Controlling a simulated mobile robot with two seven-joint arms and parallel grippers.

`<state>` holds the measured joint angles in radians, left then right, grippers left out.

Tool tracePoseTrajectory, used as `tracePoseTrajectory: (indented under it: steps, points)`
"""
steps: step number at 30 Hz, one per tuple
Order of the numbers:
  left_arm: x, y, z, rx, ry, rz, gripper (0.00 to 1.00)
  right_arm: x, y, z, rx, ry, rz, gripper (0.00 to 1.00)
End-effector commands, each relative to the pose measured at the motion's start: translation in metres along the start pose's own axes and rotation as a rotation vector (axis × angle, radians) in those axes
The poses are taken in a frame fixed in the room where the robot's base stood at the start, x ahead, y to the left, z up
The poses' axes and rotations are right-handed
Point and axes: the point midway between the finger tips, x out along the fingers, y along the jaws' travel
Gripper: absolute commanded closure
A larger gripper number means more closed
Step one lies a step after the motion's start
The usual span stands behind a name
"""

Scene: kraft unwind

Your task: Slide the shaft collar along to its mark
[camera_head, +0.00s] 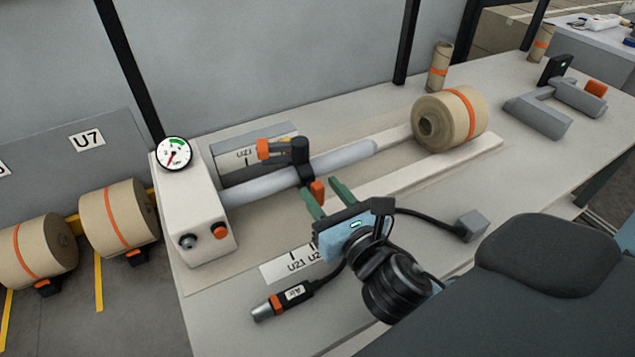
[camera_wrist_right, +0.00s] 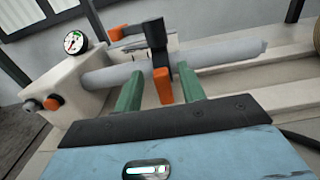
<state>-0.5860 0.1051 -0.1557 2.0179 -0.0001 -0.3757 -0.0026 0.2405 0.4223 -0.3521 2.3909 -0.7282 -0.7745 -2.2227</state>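The shaft collar (camera_head: 302,160) is a black ring with an upright block and an orange tab, around the grey shaft (camera_head: 345,161). It also shows in the right wrist view (camera_wrist_right: 159,53), its orange tab (camera_wrist_right: 163,86) hanging below the shaft. My right gripper (camera_head: 324,190) has two green fingers, spread apart. In the right wrist view its fingers (camera_wrist_right: 158,84) stand on either side of the orange tab, with gaps visible; contact is not seen. A label with marks (camera_head: 246,156) is on the grey plate behind the shaft, partly hidden. My left gripper is not in view.
The white housing (camera_head: 190,205) with a gauge (camera_head: 174,152) holds the shaft's left end. A kraft roll (camera_head: 450,118) lies beyond its right end.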

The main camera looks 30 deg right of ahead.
Motion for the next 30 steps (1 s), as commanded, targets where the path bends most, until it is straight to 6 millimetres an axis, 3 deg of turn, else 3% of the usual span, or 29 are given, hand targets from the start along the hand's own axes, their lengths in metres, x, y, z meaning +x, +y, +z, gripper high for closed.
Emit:
tracePoseTrajectory:
  steps: [6,17,26,30]
  points:
    - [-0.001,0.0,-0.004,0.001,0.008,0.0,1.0,0.022,0.0,0.0,-0.002,-0.001,-0.001,0.6]
    - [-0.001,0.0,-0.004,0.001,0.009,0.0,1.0,0.027,0.0,0.0,-0.001,0.0,0.001,0.6]
    - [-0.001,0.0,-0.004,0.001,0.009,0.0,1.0,0.026,0.0,0.0,-0.001,0.0,0.001,0.99]
    - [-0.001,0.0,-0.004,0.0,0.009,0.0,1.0,0.026,0.0,0.0,-0.001,0.0,0.001,1.0]
